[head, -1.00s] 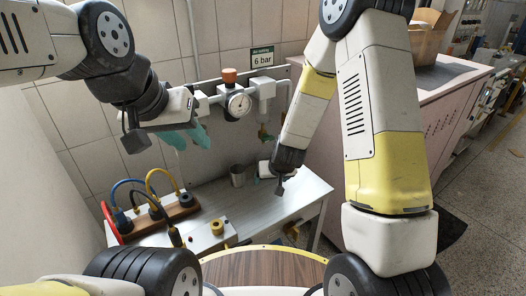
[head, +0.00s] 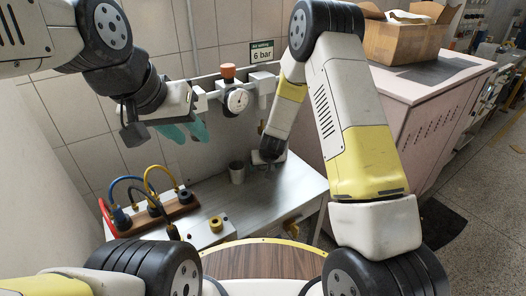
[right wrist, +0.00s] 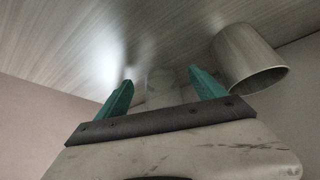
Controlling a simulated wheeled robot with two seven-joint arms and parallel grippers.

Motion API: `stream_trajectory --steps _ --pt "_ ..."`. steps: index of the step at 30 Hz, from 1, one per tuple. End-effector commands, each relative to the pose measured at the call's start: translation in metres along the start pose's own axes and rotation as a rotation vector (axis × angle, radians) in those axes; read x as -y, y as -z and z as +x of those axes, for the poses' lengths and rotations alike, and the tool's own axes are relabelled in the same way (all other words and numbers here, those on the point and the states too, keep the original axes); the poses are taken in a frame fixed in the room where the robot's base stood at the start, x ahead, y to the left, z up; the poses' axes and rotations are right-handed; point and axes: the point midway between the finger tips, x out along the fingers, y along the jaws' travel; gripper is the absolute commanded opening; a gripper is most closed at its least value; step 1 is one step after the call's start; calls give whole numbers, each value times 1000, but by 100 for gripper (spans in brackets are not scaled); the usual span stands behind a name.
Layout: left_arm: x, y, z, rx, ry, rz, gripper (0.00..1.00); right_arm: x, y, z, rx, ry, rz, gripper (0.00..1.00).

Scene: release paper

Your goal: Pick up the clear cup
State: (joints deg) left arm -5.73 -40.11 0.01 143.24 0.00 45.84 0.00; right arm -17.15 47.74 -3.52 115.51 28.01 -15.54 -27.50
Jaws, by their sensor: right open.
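A grey metal-looking cup (head: 237,172) stands on the bench near the wall. It also shows in the right wrist view (right wrist: 250,60), just outside the right-hand finger. A faint see-through shape (right wrist: 160,88) shows between the teal fingers in the right wrist view; it looks like the clear cup, but its outline is hard to tell. I cannot make it out in the head view. My right gripper (right wrist: 158,90) is open around that shape, low over the bench. My left gripper (head: 186,134) is open and empty in front of the wall, well above the bench.
The bench (head: 288,190) is clear to the right. At its left are a wooden block with hoses (head: 165,208) and a yellow-black fitting (head: 216,224). A gauge (head: 237,100) hangs on the wall. A pink cabinet (head: 425,115) stands at right with a cardboard box (head: 405,42).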

Motion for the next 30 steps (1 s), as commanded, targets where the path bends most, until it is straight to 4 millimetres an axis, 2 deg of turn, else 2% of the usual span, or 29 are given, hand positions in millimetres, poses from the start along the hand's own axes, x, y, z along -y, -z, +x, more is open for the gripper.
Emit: stream_trajectory --steps 5,9,15,17,26,30 --pt "0 0 0 0 0 0 36 1 24 15 -1 1 -1 79" --pt "0 0 0 0 0 0 36 0 21 26 1 0 1 79" --pt "0 0 0 0 0 0 36 0 22 26 0 0 0 79" --pt "0 0 0 0 0 0 36 0 22 26 0 0 0 69" --pt "0 0 0 0 0 0 36 0 21 26 0 0 0 10" --pt "0 0 0 0 0 0 36 0 21 26 0 0 0 9"
